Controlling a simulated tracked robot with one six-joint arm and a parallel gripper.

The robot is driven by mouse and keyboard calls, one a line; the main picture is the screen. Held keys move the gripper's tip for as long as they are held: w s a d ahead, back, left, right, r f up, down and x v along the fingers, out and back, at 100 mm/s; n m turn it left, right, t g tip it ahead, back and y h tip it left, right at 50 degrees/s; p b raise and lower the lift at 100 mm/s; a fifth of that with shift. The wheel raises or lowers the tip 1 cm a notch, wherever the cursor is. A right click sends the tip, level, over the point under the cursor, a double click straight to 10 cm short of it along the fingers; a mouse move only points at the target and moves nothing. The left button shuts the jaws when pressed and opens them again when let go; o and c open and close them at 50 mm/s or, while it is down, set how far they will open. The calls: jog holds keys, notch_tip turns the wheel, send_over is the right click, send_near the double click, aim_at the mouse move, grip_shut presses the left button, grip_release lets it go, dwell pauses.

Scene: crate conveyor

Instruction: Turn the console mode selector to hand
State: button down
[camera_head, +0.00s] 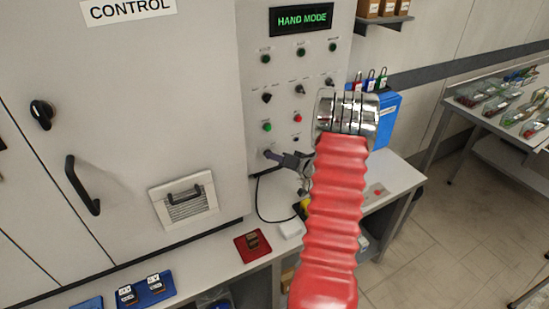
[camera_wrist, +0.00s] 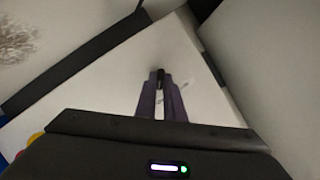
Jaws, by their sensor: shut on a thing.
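The console (camera_head: 222,60) is a pale upright panel with a display (camera_head: 301,18) reading "HAND MODE" in green. My gripper (camera_head: 275,156) reaches the lower left of the console's control column, with the arm coming from the right. It is shut on a small dark knob, which I take to be the mode selector; in the head view the fingers mostly cover it. In the wrist view the knob (camera_wrist: 160,74) shows as a dark tip between the two purple-grey fingers (camera_wrist: 161,88). Its pointer direction cannot be read.
Above are several knobs, a green button (camera_head: 267,127) and a red button (camera_head: 298,118). Padlocks (camera_head: 370,79) and a blue box (camera_head: 385,115) are right of the console. A bench (camera_head: 400,175) runs below with a red tray (camera_head: 253,246); a cable hangs near my gripper.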

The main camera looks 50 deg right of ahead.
jog(key=shift+d+r+m, duration=0.1)
jog(key=shift+d+m, duration=0.1)
jog(key=shift+m, duration=0.2)
jog(key=c, duration=1.9)
grip_release()
jog(key=shift+w, duration=0.1)
jog(key=shift+o, duration=0.2)
jog(key=shift+a, duration=0.1)
jog(key=v, duration=1.3)
jog(key=shift+s, duration=0.45)
